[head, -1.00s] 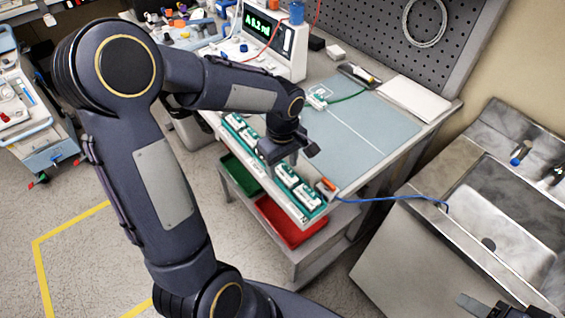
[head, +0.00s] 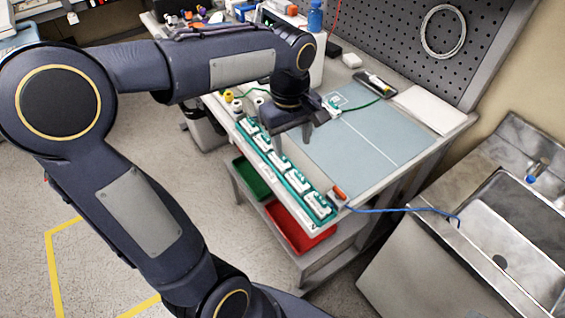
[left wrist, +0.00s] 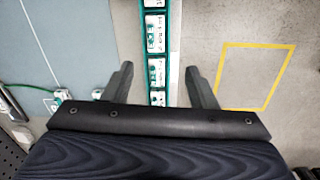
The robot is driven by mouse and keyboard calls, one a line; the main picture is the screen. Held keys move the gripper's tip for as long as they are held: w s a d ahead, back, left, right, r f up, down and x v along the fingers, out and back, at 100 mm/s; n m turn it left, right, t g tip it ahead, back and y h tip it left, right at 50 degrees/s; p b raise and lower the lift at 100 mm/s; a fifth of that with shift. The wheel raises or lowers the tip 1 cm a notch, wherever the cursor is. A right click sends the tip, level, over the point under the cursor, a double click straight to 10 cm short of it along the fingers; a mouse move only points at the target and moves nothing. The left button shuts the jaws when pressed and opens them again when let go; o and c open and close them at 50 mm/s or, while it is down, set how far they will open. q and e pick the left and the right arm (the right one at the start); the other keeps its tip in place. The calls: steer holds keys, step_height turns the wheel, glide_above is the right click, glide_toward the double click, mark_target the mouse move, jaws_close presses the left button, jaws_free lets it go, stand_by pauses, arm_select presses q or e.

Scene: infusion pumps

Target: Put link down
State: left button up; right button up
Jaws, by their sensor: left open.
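My left gripper (head: 292,140) is open above the front edge of the workbench, over a row of white-and-green modules (head: 279,163) in a teal rail. In the left wrist view, the gap between its fingers (left wrist: 158,72) is empty, with the row of modules (left wrist: 155,40) below and behind it. A similar white-and-green piece (head: 333,104) with a green cable lies on the blue-grey mat (head: 365,140), just right of my wrist. I cannot tell which piece is the link. My right gripper is not in view.
An orange-ended piece (head: 339,192) with a blue cable (head: 400,209) sits at the bench's near corner. Green (head: 252,178) and red (head: 298,228) bins are below. A sink (head: 510,240) is at right. Most of the mat is clear.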

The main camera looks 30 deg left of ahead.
arm_select(q)
steer(key=s+d+f+m+t+h, duration=0.1)
steer(key=s+d+m+t, duration=0.1)
steer(key=s+m, duration=0.3)
steer(key=s+d+f+m+t+h, duration=0.1)
steer(key=s+m, duration=0.4)
steer(key=s, duration=0.5)
steer(key=shift+d+f+m+t+h, duration=0.3)
steer(key=shift+d+t+h, duration=0.35)
steer(key=shift+t, duration=0.45)
steer(key=shift+s+a, duration=0.1)
